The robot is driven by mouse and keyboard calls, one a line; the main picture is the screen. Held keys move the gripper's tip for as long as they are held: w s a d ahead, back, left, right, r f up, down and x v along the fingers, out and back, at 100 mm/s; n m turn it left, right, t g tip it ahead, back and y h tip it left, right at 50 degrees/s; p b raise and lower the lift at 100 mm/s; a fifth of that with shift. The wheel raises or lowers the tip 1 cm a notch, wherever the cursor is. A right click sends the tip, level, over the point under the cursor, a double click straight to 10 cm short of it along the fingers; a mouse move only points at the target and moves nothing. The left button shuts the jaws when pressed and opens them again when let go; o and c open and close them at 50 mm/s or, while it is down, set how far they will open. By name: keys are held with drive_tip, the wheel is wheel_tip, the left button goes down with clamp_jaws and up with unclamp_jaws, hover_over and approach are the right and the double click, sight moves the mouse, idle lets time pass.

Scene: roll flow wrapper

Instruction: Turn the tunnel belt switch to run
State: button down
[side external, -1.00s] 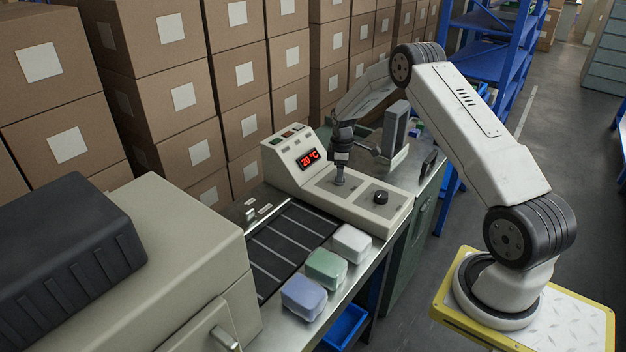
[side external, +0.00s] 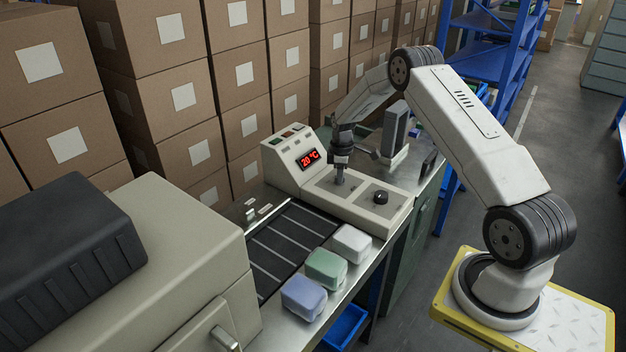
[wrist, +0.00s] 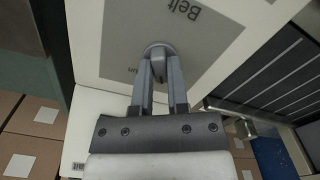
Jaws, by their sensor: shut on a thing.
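The control box (side external: 385,208) has a sloped face with a red display reading 20 °C (side external: 309,159). On its flat top, my gripper (side external: 339,180) points down at the belt switch, which it mostly hides in the side view. In the wrist view, my gripper (wrist: 162,72) is shut on the grey switch knob (wrist: 158,54). A grey label plate (wrist: 200,30) around the knob reads "Belt", with a partly hidden word ending in "un" beside the fingers. Which position the switch points to cannot be told.
A second, black knob (side external: 381,197) stands on the same box, right of my gripper. A dark belt (side external: 290,240) and three wrapped packs, white (side external: 352,243), green (side external: 326,268) and blue (side external: 303,297), lie in front. Stacked cartons (side external: 185,95) line the back.

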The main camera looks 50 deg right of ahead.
drive_tip(key=m, duration=1.1)
drive_tip(key=shift+m, duration=0.3)
idle(0.6)
drive_tip(key=c, duration=0.6)
unclamp_jaws()
drive_tip(key=shift+r, duration=3.9)
